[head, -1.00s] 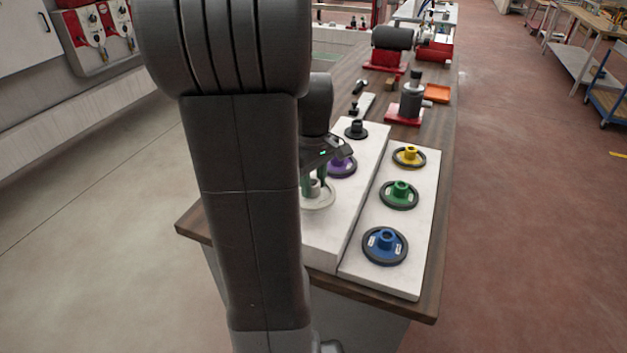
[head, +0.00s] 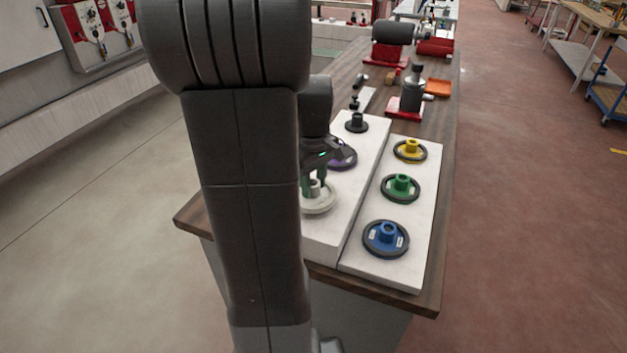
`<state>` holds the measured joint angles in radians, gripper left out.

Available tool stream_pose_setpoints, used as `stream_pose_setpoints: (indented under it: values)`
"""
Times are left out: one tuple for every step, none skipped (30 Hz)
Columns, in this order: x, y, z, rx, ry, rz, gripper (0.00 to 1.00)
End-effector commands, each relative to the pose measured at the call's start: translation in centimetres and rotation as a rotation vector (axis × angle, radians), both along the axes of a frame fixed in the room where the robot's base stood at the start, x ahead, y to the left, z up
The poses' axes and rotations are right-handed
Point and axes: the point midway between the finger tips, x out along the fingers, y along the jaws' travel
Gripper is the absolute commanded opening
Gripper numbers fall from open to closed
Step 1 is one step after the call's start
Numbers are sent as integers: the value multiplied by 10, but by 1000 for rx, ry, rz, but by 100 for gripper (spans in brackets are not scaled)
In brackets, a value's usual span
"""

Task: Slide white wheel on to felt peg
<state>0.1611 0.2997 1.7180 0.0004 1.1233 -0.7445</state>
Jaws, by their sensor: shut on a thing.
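The white wheel (head: 319,206) is at the near part of the left white board, partly hidden behind my arm. My gripper (head: 317,183) points down at it and is shut on its raised grey-white hub. I cannot tell whether the wheel rests on the board or is slightly above it. No label shows which peg is the felt peg. A bare black peg with a round base (head: 356,123) stands at the far end of the left board.
A purple wheel (head: 343,157) lies just beyond the gripper. The right board (head: 378,273) holds yellow (head: 410,149), green (head: 401,187) and blue (head: 386,238) wheels. A grey machine on a red base (head: 410,92) and an orange tray (head: 438,87) stand farther back.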

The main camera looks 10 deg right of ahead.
Motion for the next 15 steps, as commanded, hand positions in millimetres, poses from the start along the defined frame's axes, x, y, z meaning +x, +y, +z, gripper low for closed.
stream_pose_setpoints:
  values:
    - [0, 0, -2, -1, -1, 0, 0]
    - [0, 0, -3, 0, 0, 0, 0]
    - [0, 0, -4, 0, 0, 0, 0]
    - [0, 0, -4, 0, 0, 0, 0]
    - [0, 0, -5, 0, 0, 0, 0]
    - [0, 0, -6, 0, 0, 0, 0]
    - [0, 0, -7, 0, 0, 0, 0]
    - [0, 0, -8, 0, 0, 0, 0]
    - [0, 0, -8, 0, 0, 0, 0]
    - [0, 0, -9, 0, 0, 0, 0]
    - [0, 0, -10, 0, 0, 0, 0]
    - [0, 0, -11, 0, 0, 0, 0]
    - [0, 0, -12, 0, 0, 0, 0]
    - [0, 0, -12, 0, 0, 0, 0]
    - [0, 0, -13, 0, 0, 0, 0]
